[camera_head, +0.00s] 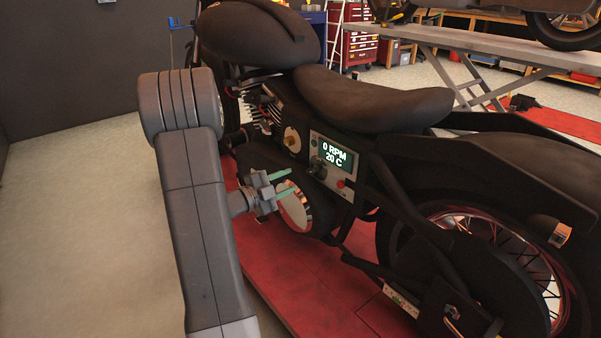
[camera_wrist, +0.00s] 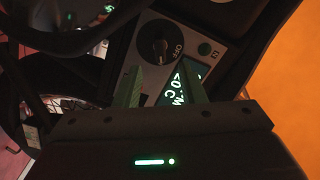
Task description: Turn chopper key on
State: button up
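The dark chopper (camera_head: 375,100) stands on a red lift. A control panel on its side has a lit display (camera_head: 337,154) reading 0 RPM and 20 C. A black round key switch (camera_head: 317,167) sits low on this panel. In the wrist view the switch (camera_wrist: 158,42) shows an OFF label beside it, and the lit display (camera_wrist: 183,78) is partly hidden by my fingers. My gripper (camera_head: 293,179) is open and empty, its green-tipped fingers apart, left of the panel. In the wrist view my gripper (camera_wrist: 161,87) points toward the switch, with no visible contact.
A red button (camera_head: 340,183) and a brass knob (camera_head: 291,139) are near the switch. The seat (camera_head: 375,98) overhangs the panel. The red lift platform (camera_head: 300,285) lies below. Open floor (camera_head: 80,220) is at the left. Another lift (camera_head: 480,42) stands behind.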

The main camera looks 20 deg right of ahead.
aim_at(308, 172)
jog(key=p+v, duration=0.1)
jog(key=v, duration=0.5)
jog(key=shift+d, duration=0.15)
jog(key=b+x, duration=0.3)
jog(key=x, duration=0.9)
jog(key=shift+w+d+f, duration=0.1)
jog(key=shift+d, duration=0.05)
jog(key=shift+w+d, duration=0.25)
jog(key=shift+d, duration=0.35)
